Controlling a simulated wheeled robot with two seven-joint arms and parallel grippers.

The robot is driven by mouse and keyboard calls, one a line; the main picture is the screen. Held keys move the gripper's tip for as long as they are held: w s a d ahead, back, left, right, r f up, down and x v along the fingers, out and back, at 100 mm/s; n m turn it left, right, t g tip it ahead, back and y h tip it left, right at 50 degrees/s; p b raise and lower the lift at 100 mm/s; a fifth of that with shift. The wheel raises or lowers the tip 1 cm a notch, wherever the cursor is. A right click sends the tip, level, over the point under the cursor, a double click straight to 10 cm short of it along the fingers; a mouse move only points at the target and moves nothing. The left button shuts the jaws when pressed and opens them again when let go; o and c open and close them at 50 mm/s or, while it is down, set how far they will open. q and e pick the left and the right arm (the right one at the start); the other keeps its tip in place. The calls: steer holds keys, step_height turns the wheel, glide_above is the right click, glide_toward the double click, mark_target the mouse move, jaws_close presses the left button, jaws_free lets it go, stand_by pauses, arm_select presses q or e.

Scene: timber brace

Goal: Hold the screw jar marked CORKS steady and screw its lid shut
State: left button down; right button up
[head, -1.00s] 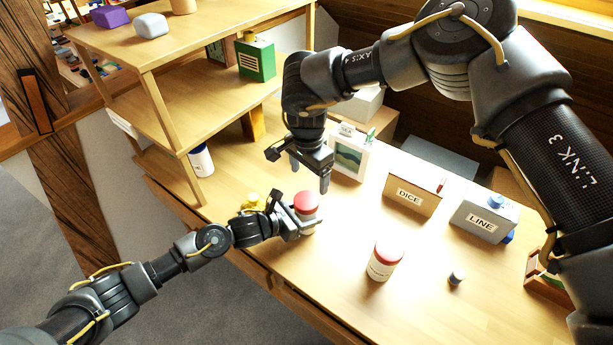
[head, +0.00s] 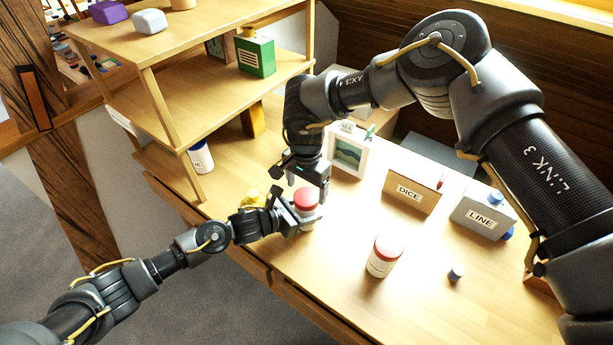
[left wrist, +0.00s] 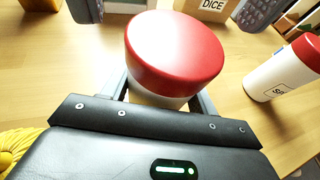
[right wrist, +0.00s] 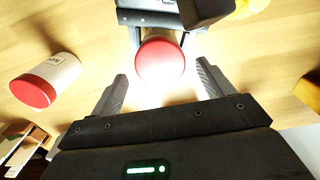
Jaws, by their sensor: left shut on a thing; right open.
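A screw jar with a red lid (head: 306,199) stands upright on the table; its label is hidden, so I cannot read CORKS on it. My left gripper (head: 300,222) is shut around the jar body from the left. In the left wrist view the red lid (left wrist: 175,52) sits on top of the pale jar. I cannot tell how tightly the lid is on. My right gripper (head: 309,186) points down just above the lid, open. In the right wrist view its fingers (right wrist: 160,85) are apart, with the red lid (right wrist: 160,60) between and beyond them.
The DICE box (head: 411,192), LINE box (head: 484,215) and a picture frame (head: 349,153) stand behind. A shelf unit (head: 190,90) rises at left.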

mark_target(306, 196)
steer(key=shift+f, duration=1.5)
steer(key=c, duration=1)
steer(key=m, duration=0.6)
steer(key=shift+m, duration=0.3)
steer(key=m, duration=0.6)
steer(key=o, duration=1.1)
steer(key=shift+c, duration=0.2)
